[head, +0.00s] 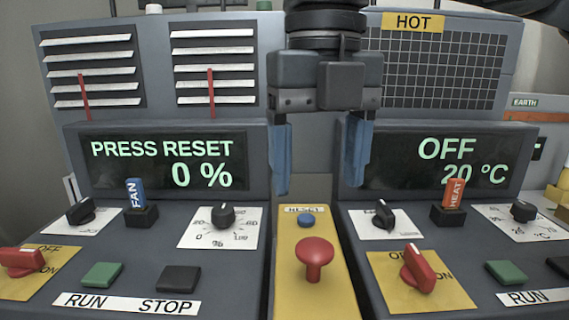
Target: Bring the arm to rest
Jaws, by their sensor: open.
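My gripper (321,165) hangs pointing down in the head view, between the two control panels. Its two blue fingers are wide apart with nothing between them. Below it in the picture is a yellow box (319,285) with a blue reset button (306,221) and a red mushroom button (314,258). The gripper appears apart from both buttons. The upper part of my arm runs out of the top of the view.
The left fan panel display (162,163) reads PRESS RESET, 0 %. The right heat panel display (446,162) reads OFF, 20 °C. Red switches (22,262) and (418,269), knobs, and green and black buttons stand up from the sloped consoles. A HOT grille (430,70) is behind.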

